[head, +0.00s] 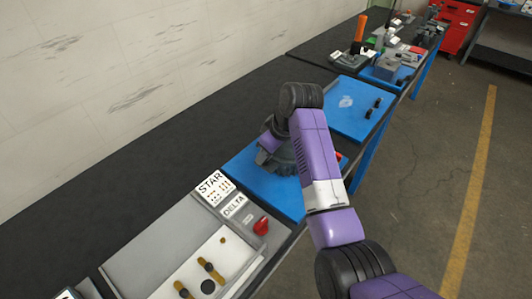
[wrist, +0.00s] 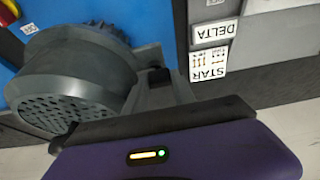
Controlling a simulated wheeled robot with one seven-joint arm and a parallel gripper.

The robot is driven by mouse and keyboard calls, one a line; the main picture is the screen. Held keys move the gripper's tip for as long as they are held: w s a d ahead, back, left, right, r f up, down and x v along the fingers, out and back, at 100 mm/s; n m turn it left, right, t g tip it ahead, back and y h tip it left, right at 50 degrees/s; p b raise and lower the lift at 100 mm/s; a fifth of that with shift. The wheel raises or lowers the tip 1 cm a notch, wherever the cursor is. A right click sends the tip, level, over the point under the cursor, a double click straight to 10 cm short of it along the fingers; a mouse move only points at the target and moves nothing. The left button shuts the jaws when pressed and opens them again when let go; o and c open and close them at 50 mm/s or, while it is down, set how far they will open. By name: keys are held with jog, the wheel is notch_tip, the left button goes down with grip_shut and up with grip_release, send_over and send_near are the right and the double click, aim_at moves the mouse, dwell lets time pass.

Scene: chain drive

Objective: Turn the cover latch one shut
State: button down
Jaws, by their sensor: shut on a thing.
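My gripper (wrist: 163,88) reaches down at a grey motor-like body (wrist: 78,80) with a round perforated end. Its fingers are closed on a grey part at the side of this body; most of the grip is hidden. In the head view the grey body (head: 283,160) is over the blue board (head: 238,168), partly behind my arm. I cannot make out a cover latch at the gripper. On the panel at the bottom of the head view are two brass strips (head: 211,271) with dark knobs.
The STAR (head: 212,187) and DELTA (head: 234,205) labels and a red knob (head: 261,226) are on the grey panel close by. Another blue board (head: 350,108) with two black pegs lies farther along the bench. The floor at right is clear.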

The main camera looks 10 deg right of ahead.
jog(key=shift+r, duration=0.1)
jog(key=c, duration=1)
grip_release()
jog(key=shift+c, duration=0.2)
